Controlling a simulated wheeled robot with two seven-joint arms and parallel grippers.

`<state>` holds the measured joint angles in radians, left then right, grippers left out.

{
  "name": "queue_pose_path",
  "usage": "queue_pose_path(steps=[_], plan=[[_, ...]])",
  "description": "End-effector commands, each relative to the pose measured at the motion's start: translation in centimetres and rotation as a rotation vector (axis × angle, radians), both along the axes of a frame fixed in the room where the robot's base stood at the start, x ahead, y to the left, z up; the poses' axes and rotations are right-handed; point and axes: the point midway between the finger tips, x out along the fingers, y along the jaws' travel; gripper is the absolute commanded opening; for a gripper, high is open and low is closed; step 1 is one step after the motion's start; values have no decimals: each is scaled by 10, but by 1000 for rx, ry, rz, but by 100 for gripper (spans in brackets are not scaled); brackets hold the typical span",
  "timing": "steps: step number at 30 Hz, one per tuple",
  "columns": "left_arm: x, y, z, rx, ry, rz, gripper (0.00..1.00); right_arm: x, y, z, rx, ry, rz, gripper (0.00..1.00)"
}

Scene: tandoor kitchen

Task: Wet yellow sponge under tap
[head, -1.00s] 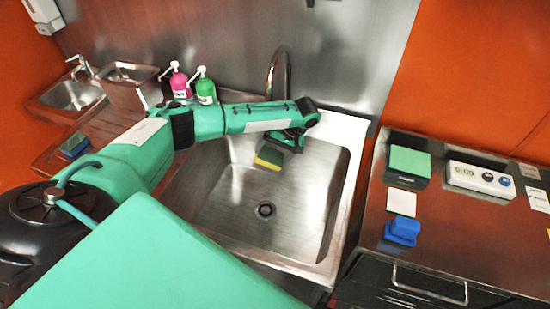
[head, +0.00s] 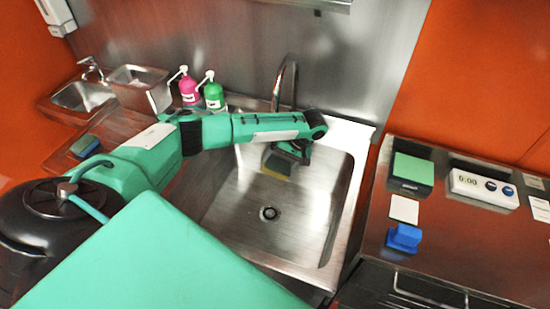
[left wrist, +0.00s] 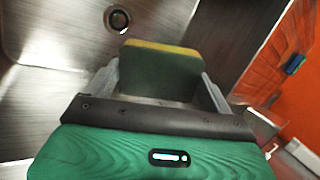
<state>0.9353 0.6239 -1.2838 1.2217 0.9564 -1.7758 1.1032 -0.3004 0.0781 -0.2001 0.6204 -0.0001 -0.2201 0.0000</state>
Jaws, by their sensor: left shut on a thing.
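The yellow sponge (head: 277,167), with a dark green layer, is held tilted over the sink basin (head: 235,215). It also shows in the left wrist view (left wrist: 160,72), green face toward the camera and a yellow strip along its far edge. My left gripper (head: 286,158) is shut on it, with a grey finger on either side in the wrist view. The tap (head: 290,75) is a curved metal spout behind the basin; my left forearm hides its lower part. No water stream is visible. My right gripper is out of view.
Pink (head: 188,88) and green (head: 213,96) pump bottles stand behind my left arm. A second sponge (head: 85,146) lies on the left counter. The right counter holds a green-topped block (head: 413,169), a timer (head: 484,185) and a blue object (head: 404,236). The basin floor is clear around the drain (head: 269,213).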

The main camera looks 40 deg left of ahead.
Motion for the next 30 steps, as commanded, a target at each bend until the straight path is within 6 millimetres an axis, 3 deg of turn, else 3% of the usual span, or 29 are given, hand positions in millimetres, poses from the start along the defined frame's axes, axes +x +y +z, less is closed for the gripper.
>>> queue_pose_path(steps=[18,30], plan=[[-35,-36,3,-1,2,-1,67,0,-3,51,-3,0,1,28],[-40,-41,0,1,0,1,67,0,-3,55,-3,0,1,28]])
